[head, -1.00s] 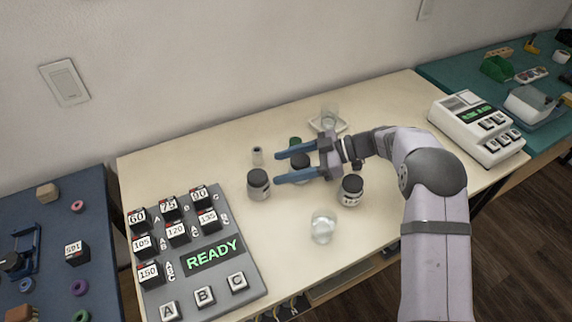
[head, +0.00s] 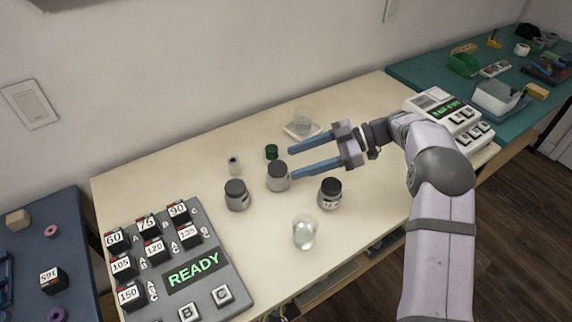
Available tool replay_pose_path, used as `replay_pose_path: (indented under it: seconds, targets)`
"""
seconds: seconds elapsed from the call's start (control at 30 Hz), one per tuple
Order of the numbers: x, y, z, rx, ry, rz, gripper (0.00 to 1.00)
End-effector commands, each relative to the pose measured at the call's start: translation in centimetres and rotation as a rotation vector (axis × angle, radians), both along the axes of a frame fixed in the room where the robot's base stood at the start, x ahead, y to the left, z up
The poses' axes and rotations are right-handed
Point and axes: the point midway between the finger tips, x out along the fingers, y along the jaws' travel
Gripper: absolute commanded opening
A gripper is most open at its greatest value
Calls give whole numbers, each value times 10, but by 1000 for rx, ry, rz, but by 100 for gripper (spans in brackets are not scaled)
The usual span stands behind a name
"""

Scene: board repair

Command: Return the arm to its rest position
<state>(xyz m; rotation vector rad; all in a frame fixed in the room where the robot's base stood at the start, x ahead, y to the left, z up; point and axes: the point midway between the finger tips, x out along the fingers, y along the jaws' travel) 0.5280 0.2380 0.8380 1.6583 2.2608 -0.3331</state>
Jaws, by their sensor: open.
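My gripper (head: 291,159) is open and empty, with its two blue fingers pointing left above the cream table (head: 140,180). Its fingertips are close to a grey jar with a dark lid (head: 278,178), and nothing is between them. Two more dark-lidded jars stand on the table, one to the left (head: 237,196) and one to the right below the gripper (head: 329,195). My arm reaches in from the lower right.
A clear glass (head: 304,233) stands near the front. A button panel reading READY (head: 205,268) is at left, a white device (head: 449,115) at right.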

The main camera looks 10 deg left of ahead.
Motion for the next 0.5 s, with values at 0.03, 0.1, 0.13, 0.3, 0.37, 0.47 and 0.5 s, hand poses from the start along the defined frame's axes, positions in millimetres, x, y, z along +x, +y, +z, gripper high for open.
replay_pose_path:
  seconds: [0.03,0.1,0.13,0.3,0.37,0.47,0.5]
  targets:
    - [2,-5,1,0,-1,-2,57]
    - [3,-8,3,0,0,-1,57]
    - [3,-10,4,1,0,0,57]
    - [4,-12,5,0,1,0,57]
    - [4,-12,5,0,0,0,57]
    - [4,-12,5,0,0,0,57]
    - [4,-12,5,0,0,0,57]
